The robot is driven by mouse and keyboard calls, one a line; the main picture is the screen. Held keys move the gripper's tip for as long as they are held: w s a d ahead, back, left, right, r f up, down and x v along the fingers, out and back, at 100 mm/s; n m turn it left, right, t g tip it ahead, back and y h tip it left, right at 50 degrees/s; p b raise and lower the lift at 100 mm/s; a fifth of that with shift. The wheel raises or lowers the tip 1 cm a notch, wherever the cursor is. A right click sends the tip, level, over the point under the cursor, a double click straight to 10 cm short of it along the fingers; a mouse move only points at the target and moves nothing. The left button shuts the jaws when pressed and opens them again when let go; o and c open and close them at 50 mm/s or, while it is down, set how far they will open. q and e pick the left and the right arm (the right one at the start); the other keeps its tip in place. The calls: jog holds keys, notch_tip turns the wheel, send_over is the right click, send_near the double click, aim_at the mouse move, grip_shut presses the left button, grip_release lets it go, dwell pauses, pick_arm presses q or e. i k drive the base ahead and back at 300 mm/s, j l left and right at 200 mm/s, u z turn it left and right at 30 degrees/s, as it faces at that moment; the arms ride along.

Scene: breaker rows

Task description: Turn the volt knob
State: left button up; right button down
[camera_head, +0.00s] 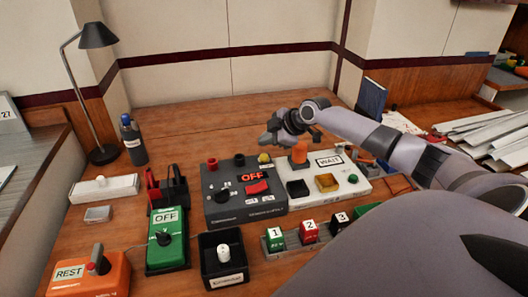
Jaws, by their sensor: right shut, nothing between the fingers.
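A dark grey box (244,208) with a red OFF display stands in the middle of the table. It carries a round black knob (222,196) at front left and a red switch (257,187). A green box (168,255) to its left has an OFF label and its own black knob (163,238). No lettering reading volt is legible, so I cannot tell for certain which is the volt knob. My right gripper (269,138) is shut and empty, above and behind the grey box, apart from both knobs. My left gripper is not in view.
A white panel (322,198) marked WAIT, with an orange knob (299,152), adjoins the grey box. Numbered blocks (309,230), a black bin (222,272) and an orange REST box (92,275) stand in front. A lamp (98,37) and bottle (133,142) stand back left. The back table is clear.

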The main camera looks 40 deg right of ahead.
aim_at(221, 196)
jog(key=k, duration=1)
